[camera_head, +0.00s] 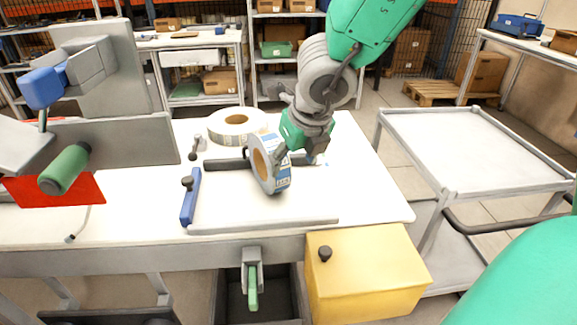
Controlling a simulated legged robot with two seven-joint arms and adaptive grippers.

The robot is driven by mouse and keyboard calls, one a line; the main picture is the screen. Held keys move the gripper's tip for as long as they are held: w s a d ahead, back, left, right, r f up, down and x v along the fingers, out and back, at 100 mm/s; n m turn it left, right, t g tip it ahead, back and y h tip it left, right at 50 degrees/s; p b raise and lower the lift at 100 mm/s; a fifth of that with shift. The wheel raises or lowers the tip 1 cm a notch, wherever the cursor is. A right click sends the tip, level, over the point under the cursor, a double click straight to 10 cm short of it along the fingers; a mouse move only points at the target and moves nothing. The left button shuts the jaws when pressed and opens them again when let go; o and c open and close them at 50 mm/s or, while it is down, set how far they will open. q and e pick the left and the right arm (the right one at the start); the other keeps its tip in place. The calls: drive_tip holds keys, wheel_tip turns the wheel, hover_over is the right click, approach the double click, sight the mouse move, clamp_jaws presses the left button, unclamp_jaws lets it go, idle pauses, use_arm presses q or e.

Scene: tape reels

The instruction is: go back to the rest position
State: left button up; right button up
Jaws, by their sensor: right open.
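My right gripper (303,156), green and grey, reaches down from the top, just right of the standing reel. It is open. Its fingers are close beside the reel, and whether they touch it is hard to tell. My left gripper does not show.
A grey machine with a blue knob and green handle (65,170) stands on the table's left. A blue bar (191,196) borders the plate. A yellow box (367,275) is at the table's front. A grey cart (455,150) stands right, beyond a floor gap.

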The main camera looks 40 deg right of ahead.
drive_tip(key=shift+v, duration=0.75)
